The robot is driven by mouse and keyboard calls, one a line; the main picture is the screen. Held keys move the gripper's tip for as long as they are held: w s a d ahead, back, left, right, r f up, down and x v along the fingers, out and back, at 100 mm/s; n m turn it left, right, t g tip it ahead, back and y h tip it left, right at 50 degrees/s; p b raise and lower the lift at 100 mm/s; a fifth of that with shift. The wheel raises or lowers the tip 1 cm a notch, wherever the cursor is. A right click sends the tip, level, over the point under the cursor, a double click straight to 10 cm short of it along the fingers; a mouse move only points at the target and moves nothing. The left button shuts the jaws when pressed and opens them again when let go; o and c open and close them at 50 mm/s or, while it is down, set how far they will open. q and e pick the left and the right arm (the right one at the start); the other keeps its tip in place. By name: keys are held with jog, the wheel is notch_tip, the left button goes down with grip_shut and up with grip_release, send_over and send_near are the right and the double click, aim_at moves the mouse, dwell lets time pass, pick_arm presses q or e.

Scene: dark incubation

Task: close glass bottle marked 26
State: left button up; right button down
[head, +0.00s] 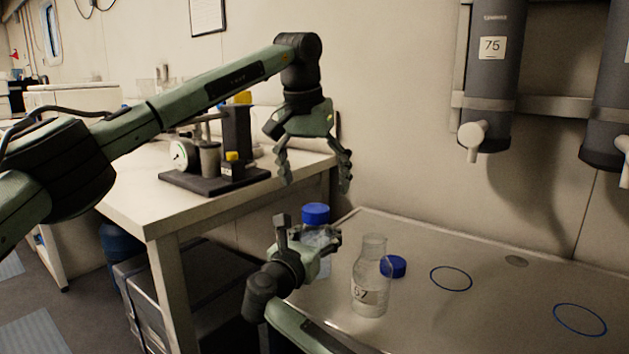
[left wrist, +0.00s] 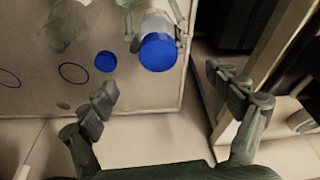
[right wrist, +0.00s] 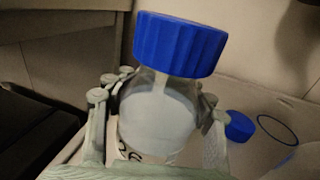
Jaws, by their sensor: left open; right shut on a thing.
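My right gripper (head: 308,238) is shut around a clear glass bottle (right wrist: 155,120) over the left end of the bench. Its label is partly hidden in the right wrist view but looks like 26. A blue cap (head: 316,213) sits on top of this bottle's neck; whether it is screwed tight I cannot tell. The cap also shows large in the right wrist view (right wrist: 180,43) and the left wrist view (left wrist: 158,52). My left gripper (head: 315,183) is open and empty, pointing down above the capped bottle, with a gap between them.
An uncapped glass bottle (head: 369,290), its number seemingly 67, stands right of my right gripper. A loose blue cap (head: 394,267) lies beside it. Blue rings (head: 451,279) mark the clear bench to the right. Grey dispensers (head: 492,80) hang above. A side table (head: 135,210) with equipment stands left.

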pick_arm(q)
jog(key=v, duration=1.2)
jog(key=shift+a, duration=0.1)
pick_arm(e)
jog(key=shift+c, duration=2.4)
grip_release()
jog(key=v, duration=1.1)
jog(key=shift+s+a, duration=0.2)
jog(key=shift+s, duration=0.3)
jog(key=shift+r, duration=0.1)
